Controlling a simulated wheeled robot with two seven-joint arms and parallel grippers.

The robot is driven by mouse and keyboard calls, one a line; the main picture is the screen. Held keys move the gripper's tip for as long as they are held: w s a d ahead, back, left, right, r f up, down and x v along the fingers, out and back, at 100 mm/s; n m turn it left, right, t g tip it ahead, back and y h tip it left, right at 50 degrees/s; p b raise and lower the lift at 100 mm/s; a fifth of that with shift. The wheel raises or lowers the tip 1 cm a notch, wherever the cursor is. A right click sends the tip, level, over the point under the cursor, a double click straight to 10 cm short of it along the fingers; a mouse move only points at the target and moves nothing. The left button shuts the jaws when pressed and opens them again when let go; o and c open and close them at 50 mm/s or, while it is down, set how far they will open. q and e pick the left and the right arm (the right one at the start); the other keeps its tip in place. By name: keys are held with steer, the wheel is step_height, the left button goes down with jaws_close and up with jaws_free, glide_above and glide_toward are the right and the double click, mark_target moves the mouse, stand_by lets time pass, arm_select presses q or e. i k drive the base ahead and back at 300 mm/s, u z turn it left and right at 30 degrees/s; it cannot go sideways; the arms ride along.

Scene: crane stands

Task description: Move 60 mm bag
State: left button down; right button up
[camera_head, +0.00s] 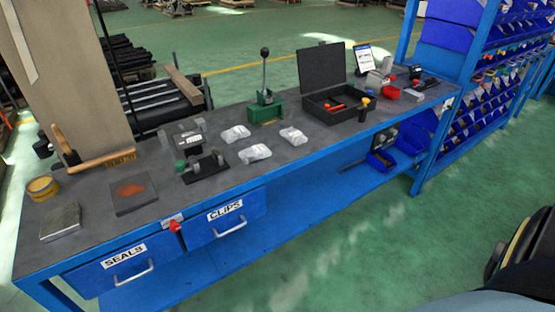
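Three small whitish plastic bags lie flat on the dark top of the blue workbench, near its middle. One bag (235,133) lies at the back left, a second bag (255,153) nearer the front edge, and a third bag (293,136) to the right. They lie apart from each other. Any size marking is too small to read, so I cannot tell which one is the 60 mm bag. Neither of my grippers shows in this view.
A green lever press (265,107) stands behind the bags. An open black case (335,100) is to their right, a black fixture (202,166) to their left. Drawers labelled SEALS (125,264) and CLIPS (226,216) are below. Blue bin shelves (485,85) stand right. Green floor in front is clear.

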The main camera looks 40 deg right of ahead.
mark_target(294, 136)
steer(key=z, duration=1.35)
steer(key=i, duration=0.8)
steer(key=z, duration=0.4)
